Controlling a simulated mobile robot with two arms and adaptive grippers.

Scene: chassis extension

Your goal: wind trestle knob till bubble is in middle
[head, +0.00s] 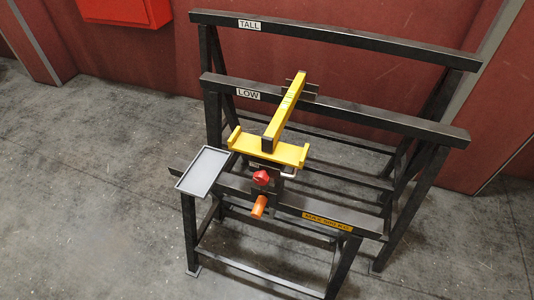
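A black metal trestle stands on the floor, with a front rail marked "MAX 500 KG" (327,220), a rail marked "LOW" (340,113) and a back rail marked "TALL" (350,36). A red knob (261,178) sits on the front rail's bracket, with an orange cylindrical handle (259,206) just below it. Above them a yellow crosspiece (252,147) carries a yellow beam (284,112) reaching back over the "LOW" rail. A small pale greenish patch (290,97) on the beam may be the level; its bubble is too small to tell. Neither gripper shows.
A grey shallow tray (204,171) is fixed at the front rail's left end, beside the knob. A bent metal rod (289,173) sits right of the knob. A red box (127,11) hangs on the dark red wall. The concrete floor in front is clear.

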